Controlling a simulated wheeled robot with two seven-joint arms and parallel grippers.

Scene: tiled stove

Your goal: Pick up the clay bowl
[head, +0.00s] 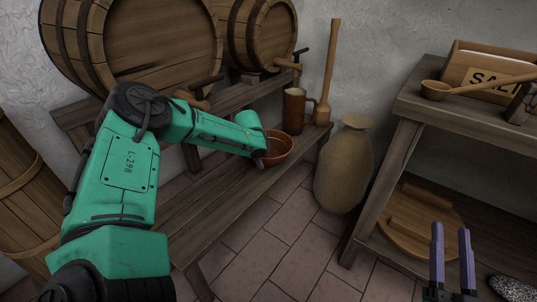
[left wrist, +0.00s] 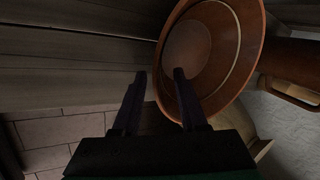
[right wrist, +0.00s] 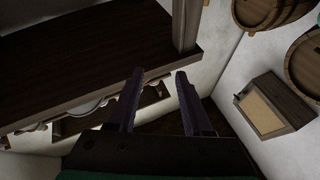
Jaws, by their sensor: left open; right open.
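The clay bowl (head: 278,146) is reddish-brown and stands on the lower wooden bench, partly hidden by my left arm in the head view. In the left wrist view the bowl (left wrist: 226,62) fills the upper right, its round inside showing. My left gripper (left wrist: 159,74) is open, with one finger over the bowl's near part and the other outside its rim; I cannot tell whether they touch.
A brown mug (head: 294,110) stands just behind the bowl, with a wooden mallet (head: 328,80) beside it. A tall clay jar (head: 343,168) stands on the floor to the right. Barrels (head: 160,45) sit above the bench. A shelf table (head: 455,105) fills the right side.

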